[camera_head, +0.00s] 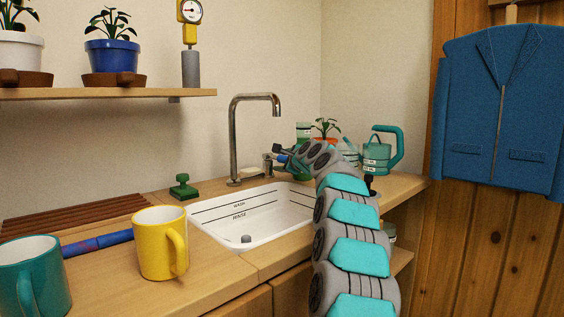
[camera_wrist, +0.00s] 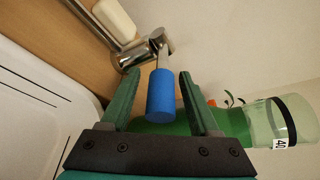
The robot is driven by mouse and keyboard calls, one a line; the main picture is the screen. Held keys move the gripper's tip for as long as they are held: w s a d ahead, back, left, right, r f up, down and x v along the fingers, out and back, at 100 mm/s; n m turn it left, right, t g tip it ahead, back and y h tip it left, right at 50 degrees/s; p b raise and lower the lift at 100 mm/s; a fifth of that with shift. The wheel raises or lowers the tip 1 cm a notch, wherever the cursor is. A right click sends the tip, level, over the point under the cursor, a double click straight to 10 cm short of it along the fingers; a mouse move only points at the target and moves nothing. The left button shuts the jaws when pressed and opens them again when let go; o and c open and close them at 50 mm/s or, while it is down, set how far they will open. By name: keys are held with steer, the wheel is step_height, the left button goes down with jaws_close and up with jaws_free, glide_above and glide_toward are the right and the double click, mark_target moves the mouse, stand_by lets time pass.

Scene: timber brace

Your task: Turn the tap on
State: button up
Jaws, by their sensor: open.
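The chrome tap (camera_head: 235,140) stands behind the white sink (camera_head: 252,216), with its tall bent spout over the basin. In the wrist view the tap's metal body (camera_wrist: 135,52) carries a lever with a blue handle (camera_wrist: 161,94). My gripper (camera_head: 282,157) reaches the tap's base from the right. In the wrist view my gripper (camera_wrist: 160,90) is open, with one green finger on each side of the blue handle. Gaps show between the handle and both fingers. I see no water below the spout.
A pale soap-like block (camera_wrist: 113,18) lies by the tap's base. A green watering can (camera_head: 377,152) and a small potted plant (camera_head: 325,128) stand behind my arm. A yellow mug (camera_head: 160,243) stands left of the sink.

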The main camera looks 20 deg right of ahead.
stand_by(0.3)
jaws_close()
stand_by(0.3)
stand_by(1.0)
